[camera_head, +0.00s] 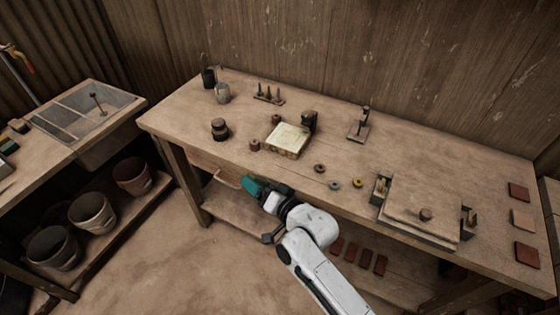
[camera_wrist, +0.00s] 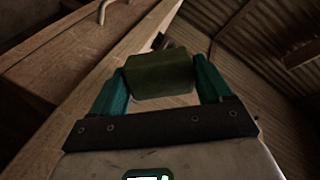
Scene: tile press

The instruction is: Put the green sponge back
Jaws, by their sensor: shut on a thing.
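My gripper (camera_wrist: 162,74) is shut on the green sponge (camera_wrist: 158,80), a dark green block gripped between the two teal fingers in the wrist view. I cannot clearly tell the sponge from the fingers there.
The long workbench (camera_head: 190,118) holds a pale slab (camera_head: 287,140), a dark jar (camera_head: 220,129), small rings and a wooden press (camera_head: 425,205). At the left is a sink (camera_head: 95,108), with small items on its bench and several pots (camera_head: 92,213) below. Floor between the benches is clear.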

